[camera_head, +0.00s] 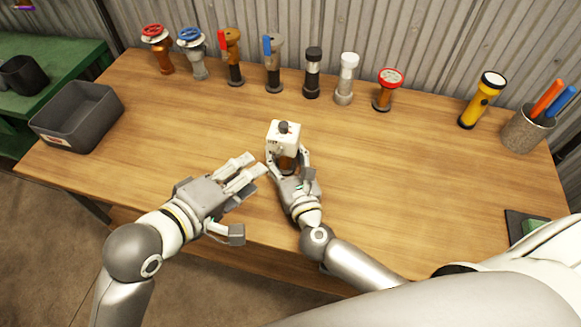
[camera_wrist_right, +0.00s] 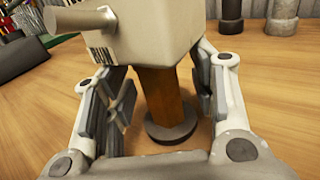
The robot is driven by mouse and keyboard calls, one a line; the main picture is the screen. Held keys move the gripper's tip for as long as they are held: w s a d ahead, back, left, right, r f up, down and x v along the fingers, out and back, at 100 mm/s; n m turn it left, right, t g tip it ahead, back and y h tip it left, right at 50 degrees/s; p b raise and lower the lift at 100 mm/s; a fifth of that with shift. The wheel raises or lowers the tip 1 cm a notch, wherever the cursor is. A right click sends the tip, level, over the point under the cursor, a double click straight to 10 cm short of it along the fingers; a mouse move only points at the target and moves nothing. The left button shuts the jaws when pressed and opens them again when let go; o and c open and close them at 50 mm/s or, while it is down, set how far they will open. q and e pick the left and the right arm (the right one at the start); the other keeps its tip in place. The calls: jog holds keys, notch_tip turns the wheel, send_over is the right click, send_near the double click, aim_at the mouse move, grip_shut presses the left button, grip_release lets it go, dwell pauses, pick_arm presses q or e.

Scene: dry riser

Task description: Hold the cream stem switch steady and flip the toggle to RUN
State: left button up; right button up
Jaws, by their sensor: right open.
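The cream stem switch (camera_head: 283,135) stands upright near the middle of the wooden table, with a cream box head, a dark knob on top and a brown stem. In the right wrist view its stem (camera_wrist_right: 165,95) rises from a dark round foot, and a grey peg (camera_wrist_right: 80,19) sticks out of the head's left side. My right gripper (camera_head: 287,165) is open around the stem, one finger on each side with gaps showing. My left gripper (camera_head: 248,200) is open and empty, left of the switch and apart from it.
Several valves and stem fittings (camera_head: 272,65) stand along the back. A grey bin (camera_head: 80,118) is at left; a yellow flashlight (camera_head: 482,100) and pen cup (camera_head: 522,130) are at right. The table between switch and flashlight is clear.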

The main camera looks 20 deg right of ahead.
jog(key=shift+w, duration=0.5)
grip_shut()
pick_arm(q)
jog(key=shift+c, duration=1.3)
jog(key=shift+d+r+m, duration=0.2)
jog(key=shift+r+m, duration=0.1)
jog(key=shift+c, duration=1.1)
jog(key=r+m+y, duration=0.1)
jog(key=r+m, duration=0.1)
jog(key=d+r+m+y, duration=0.1)
jog(key=r+m, duration=0.1)
jog(key=m, duration=0.1)
jog(key=w+d+r+m+t+y, duration=0.1)
jog(key=r+m, duration=0.1)
jog(key=r, duration=0.1)
jog(key=shift+d+m, duration=0.2)
jog(key=shift+m, duration=0.2)
grip_shut()
jog(key=shift+s+a+r+m+t+y, duration=0.1)
jog(key=shift+r+m+t+y, duration=0.2)
jog(key=shift+r+m+y, duration=0.2)
